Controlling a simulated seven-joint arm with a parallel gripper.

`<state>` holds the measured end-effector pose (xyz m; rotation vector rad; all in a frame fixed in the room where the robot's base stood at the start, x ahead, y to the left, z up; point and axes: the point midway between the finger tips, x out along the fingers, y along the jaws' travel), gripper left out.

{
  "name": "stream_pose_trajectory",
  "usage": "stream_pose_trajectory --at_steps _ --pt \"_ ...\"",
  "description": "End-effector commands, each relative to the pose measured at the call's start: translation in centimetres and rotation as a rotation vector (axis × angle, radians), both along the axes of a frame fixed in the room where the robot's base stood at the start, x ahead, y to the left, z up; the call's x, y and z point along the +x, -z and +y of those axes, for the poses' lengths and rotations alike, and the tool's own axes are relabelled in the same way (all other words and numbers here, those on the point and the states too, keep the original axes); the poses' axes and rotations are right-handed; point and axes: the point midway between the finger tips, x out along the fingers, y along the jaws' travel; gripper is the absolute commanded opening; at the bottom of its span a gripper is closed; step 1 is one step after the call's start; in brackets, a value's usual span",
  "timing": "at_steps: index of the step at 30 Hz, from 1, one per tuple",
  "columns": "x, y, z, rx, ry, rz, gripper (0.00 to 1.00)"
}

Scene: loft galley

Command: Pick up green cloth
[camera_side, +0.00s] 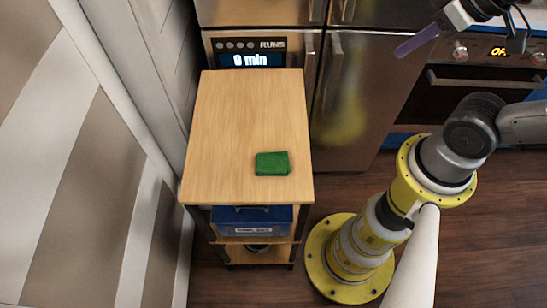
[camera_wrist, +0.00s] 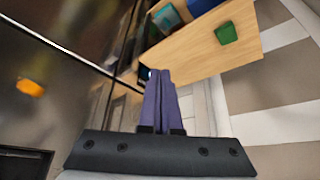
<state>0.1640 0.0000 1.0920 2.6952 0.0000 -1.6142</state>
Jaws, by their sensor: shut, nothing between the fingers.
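The green cloth (camera_side: 272,163) is a small folded block lying flat on the wooden top of a narrow cart (camera_side: 235,110), towards its front right. In the wrist view the green cloth (camera_wrist: 227,33) is at the upper right, on the cart top (camera_wrist: 193,50). My gripper (camera_side: 416,41) is at the upper right of the side view, in front of the oven and well away from the cloth. In the wrist view its purple fingers (camera_wrist: 159,80) are together with nothing between them.
A blue bin (camera_side: 252,222) sits on the shelf below the cart top. A steel fridge (camera_side: 365,90) and an oven (camera_side: 480,95) stand behind. A striped wall (camera_side: 70,180) runs along the left. The cart top around the cloth is clear.

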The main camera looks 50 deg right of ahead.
Motion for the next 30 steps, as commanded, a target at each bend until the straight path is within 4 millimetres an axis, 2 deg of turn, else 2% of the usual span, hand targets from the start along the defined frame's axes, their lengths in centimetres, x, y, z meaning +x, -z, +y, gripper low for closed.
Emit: stream_pose_trajectory --at_steps 12,27,29,30 --pt "0.0 0.0 0.0 0.0 0.0 0.0 0.0" --pt "0.0 0.0 0.0 0.0 0.0 0.0 0.9" --pt "0.0 0.0 0.0 0.0 0.0 0.0 1.0" --pt "0.0 0.0 0.0 0.0 0.0 0.0 1.0"
